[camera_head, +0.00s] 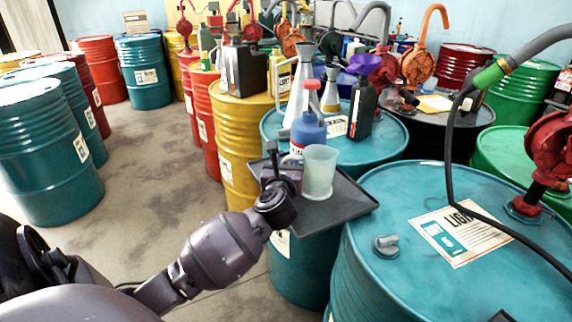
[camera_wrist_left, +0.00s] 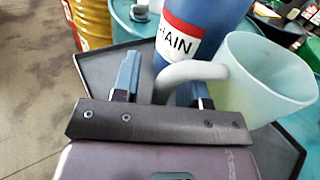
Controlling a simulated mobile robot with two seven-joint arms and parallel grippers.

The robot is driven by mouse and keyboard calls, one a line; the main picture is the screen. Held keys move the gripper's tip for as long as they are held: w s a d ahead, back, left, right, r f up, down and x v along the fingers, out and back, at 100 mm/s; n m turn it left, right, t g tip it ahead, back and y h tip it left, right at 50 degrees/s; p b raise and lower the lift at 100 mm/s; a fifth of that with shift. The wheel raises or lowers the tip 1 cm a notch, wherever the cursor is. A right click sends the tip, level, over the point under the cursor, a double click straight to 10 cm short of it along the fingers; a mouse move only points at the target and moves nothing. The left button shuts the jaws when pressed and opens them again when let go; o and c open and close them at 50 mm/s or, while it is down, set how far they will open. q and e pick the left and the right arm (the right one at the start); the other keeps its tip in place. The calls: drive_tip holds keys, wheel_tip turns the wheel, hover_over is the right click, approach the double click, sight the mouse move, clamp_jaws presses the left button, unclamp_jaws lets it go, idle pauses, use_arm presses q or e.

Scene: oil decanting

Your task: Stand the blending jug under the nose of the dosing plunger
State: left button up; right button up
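The blending jug (camera_head: 320,172), a pale translucent cup with a grey handle, stands upright on a dark tray (camera_head: 345,207). The dosing plunger is the red pump top (camera_head: 311,86) on a blue bottle (camera_head: 308,131), just behind the jug; which way its nose points is hard to tell. In the left wrist view the jug (camera_wrist_left: 265,80) is on the right, beside the blue bottle (camera_wrist_left: 205,25) with its red and white label. My left gripper (camera_wrist_left: 160,82) is open, its fingers on either side of the jug's handle (camera_wrist_left: 190,70).
The tray rests on a teal drum (camera_head: 385,140) that also carries metal funnels (camera_head: 301,85) and a black canister (camera_head: 362,108). A larger teal drum (camera_head: 400,265) stands at front right, with a black hose over it. Grey floor (camera_head: 150,165) is clear at left.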

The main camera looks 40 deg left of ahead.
use_arm(q)
drive_tip(key=shift+r, duration=0.1)
drive_tip(key=shift+s+d, duration=0.15)
drive_tip(key=p+v, duration=0.1)
drive_tip(key=v, duration=1)
drive_tip(key=shift+s, duration=0.25)
drive_tip(key=shift+d, duration=0.15)
